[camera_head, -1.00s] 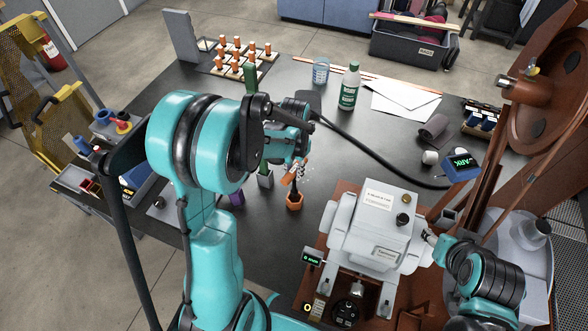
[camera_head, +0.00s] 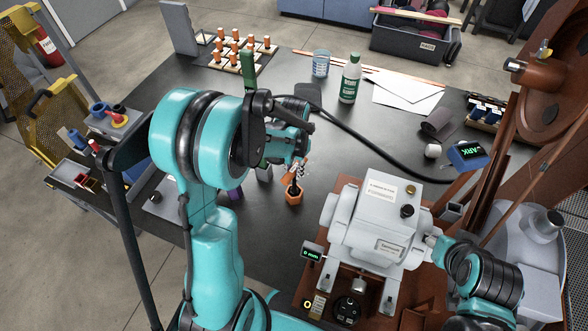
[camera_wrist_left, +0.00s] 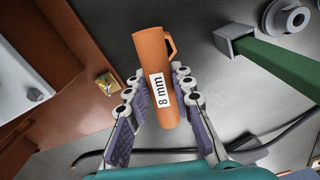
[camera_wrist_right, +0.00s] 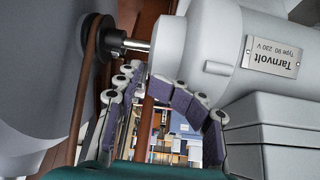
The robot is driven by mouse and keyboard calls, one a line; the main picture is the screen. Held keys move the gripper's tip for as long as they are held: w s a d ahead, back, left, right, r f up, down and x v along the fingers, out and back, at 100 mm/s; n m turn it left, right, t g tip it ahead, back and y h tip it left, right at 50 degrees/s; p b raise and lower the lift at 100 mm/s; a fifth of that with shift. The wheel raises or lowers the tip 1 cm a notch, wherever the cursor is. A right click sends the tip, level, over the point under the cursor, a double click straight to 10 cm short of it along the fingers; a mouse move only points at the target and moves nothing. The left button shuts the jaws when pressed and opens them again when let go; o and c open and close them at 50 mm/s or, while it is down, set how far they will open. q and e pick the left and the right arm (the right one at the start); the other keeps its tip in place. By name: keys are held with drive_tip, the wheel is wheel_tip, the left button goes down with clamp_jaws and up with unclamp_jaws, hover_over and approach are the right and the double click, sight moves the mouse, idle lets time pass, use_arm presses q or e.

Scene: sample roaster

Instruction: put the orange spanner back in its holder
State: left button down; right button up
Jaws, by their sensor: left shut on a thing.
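The orange spanner (camera_wrist_left: 156,75), labelled 8 mm, is between the fingers of my left gripper (camera_wrist_left: 157,90), which is shut on it. In the head view this gripper (camera_head: 298,168) is just above the orange six-sided holder (camera_head: 294,195) on the dark table. In the left wrist view an angular orange rim (camera_wrist_left: 172,46) shows behind the spanner and looks like the holder.
The grey machine (camera_head: 377,225) stands close on the right. A green-handled tool (camera_wrist_left: 275,65) stands in a grey square holder (camera_wrist_left: 234,38) nearby. A purple holder (camera_head: 233,194) is to the left. A black cable (camera_head: 375,148) crosses the table behind.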

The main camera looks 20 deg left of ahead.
use_arm(q)
drive_tip(key=shift+f, duration=0.1)
use_arm(e)
drive_tip(key=shift+f, duration=0.1)
use_arm(q)
drive_tip(key=shift+f+b, duration=1.3)
drive_tip(key=shift+f, duration=0.1)
use_arm(e)
drive_tip(key=shift+f, duration=1.2)
use_arm(q)
drive_tip(key=c, duration=1.2)
unclamp_jaws()
drive_tip(key=shift+r, duration=0.1)
drive_tip(key=shift+r, duration=3.95)
